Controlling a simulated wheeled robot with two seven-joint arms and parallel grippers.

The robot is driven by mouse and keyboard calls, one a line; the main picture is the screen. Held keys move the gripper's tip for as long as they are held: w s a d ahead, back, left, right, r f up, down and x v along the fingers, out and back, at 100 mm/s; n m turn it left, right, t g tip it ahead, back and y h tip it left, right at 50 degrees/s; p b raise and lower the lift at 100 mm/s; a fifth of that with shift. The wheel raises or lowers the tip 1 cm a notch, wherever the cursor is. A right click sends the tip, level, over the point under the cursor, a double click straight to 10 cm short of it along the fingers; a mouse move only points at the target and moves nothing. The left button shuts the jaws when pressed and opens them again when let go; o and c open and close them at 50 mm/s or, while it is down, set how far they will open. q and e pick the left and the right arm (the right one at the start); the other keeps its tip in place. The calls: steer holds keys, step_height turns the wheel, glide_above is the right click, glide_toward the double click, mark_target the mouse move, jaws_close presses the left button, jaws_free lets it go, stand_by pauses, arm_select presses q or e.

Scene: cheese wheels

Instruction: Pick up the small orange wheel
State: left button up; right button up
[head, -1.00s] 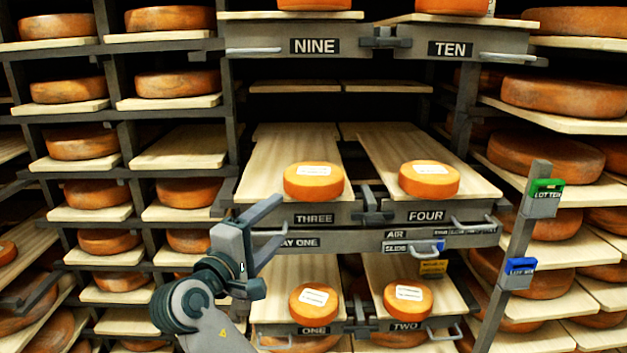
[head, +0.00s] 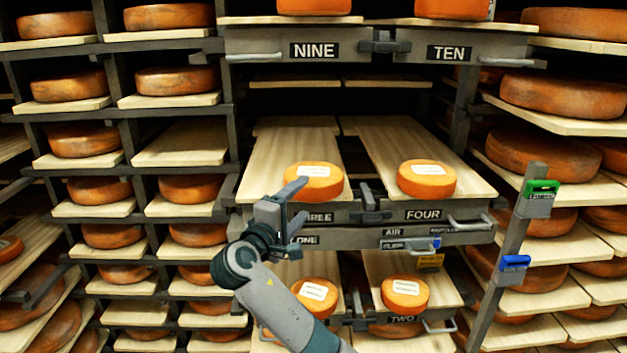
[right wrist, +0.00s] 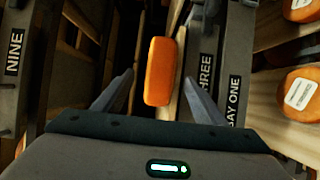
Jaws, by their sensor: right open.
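A small orange wheel (head: 313,184) with a white label lies flat at the front of the board marked THREE. My right gripper (head: 301,203) is open and empty, just in front of this wheel and to its left in the head view. In the right wrist view the wheel (right wrist: 160,72) appears on edge, ahead of and between the two open fingers. I cannot tell whether the fingertips reach past its front edge. Similar small wheels lie on the boards marked FOUR (head: 426,181), ONE (head: 313,301) and TWO (head: 405,293). My left gripper is not in view.
Boards NINE and TEN, also with orange wheels (head: 313,6), overhang above, leaving an open gap over board THREE (head: 290,150). Handles (head: 470,222) stick out from the rack front. A post (head: 510,250) with green and blue tags stands at right. Larger wheels fill the side racks.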

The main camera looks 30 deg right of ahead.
mark_target(305, 193)
steer(key=shift+w+d+r+p, duration=0.15)
steer(key=shift+w+d+p, duration=0.3)
steer(key=shift+p, duration=0.15)
steer(key=p+x, duration=0.2)
steer(key=shift+w+d, duration=0.25)
steer(key=shift+w, duration=0.1)
steer(key=shift+w+d+f, duration=0.25)
steer(key=shift+w+d, duration=0.05)
steer(key=shift+d, duration=0.2)
jaws_close()
steer(key=shift+r, duration=0.15)
